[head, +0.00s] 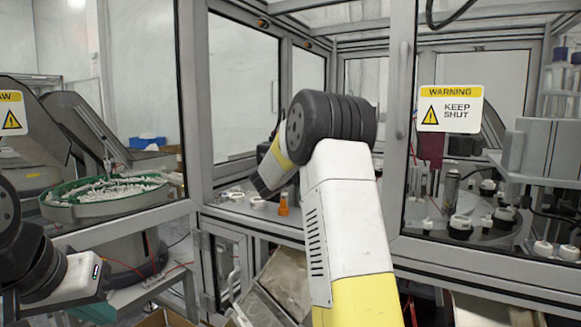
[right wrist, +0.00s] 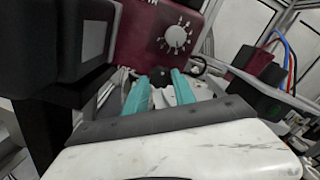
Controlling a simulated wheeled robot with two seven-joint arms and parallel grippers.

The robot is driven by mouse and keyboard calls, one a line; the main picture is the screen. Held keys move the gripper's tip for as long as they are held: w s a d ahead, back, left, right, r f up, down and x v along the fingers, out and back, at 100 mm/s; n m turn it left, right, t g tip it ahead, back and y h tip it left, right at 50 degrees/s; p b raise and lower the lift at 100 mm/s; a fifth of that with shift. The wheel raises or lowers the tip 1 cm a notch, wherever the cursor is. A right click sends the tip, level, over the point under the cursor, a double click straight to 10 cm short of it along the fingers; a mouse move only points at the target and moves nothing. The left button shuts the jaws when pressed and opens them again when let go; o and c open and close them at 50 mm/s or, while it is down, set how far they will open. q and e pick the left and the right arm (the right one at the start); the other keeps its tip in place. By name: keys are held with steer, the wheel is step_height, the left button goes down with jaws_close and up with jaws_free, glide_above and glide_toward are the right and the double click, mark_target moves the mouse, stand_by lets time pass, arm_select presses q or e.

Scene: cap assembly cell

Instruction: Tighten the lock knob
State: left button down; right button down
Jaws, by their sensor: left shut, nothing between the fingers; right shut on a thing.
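The lock knob (right wrist: 160,75) is small and black in the right wrist view, just below the dark red box (right wrist: 150,38) with a white-marked dial. My right gripper (right wrist: 161,84) has its two teal fingers on either side of the knob and is shut on it. The fingertips partly hide the knob. In the head view my right arm reaches through the cell's opening, and its own links hide the right gripper and the knob. My left gripper (head: 85,277) is at the lower left of the head view, outside the cell, shut and empty; its fingertips do not show clearly.
Framed glass panels flank the opening; the right one bears a warning sign (head: 449,108). Small white caps and an orange part (head: 283,204) stand on the cell's deck. A green-rimmed bowl feeder (head: 105,196) is at left. Red and blue cables (right wrist: 285,50) run at right in the wrist view.

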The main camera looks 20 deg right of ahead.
steer(key=c, duration=1)
jaws_free()
steer(key=shift+c, duration=0.2)
steer(key=shift+a, duration=0.1)
steer(key=v, duration=0.7)
steer(key=shift+s+a, duration=0.2)
steer(key=shift+a, duration=0.05)
